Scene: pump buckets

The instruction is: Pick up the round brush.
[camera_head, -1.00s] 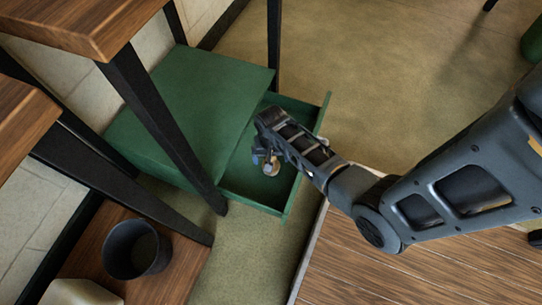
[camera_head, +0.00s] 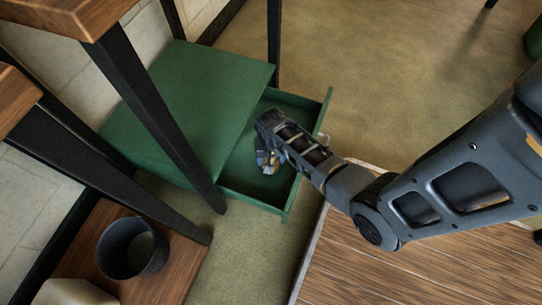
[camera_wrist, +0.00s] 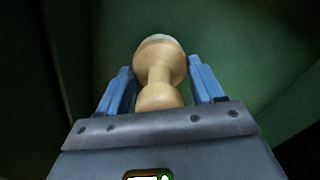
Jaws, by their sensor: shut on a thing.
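The round brush (camera_wrist: 159,70) shows in the wrist view as a pale wooden, waisted handle with a rounded end and a whitish far edge. It is between the two blue fingers of my gripper (camera_wrist: 161,88), which is shut on it. In the head view my gripper (camera_head: 268,160) points down over the open green drawer (camera_head: 262,203). The brush is mostly hidden there behind the fingers and wrist. I cannot tell whether it touches the drawer floor.
The drawer belongs to a low green cabinet (camera_head: 190,105). Dark table legs (camera_head: 160,118) stand close on the left. A dark bucket (camera_head: 132,248) sits on a wooden surface at the lower left. The floor (camera_head: 400,80) beyond the drawer is clear.

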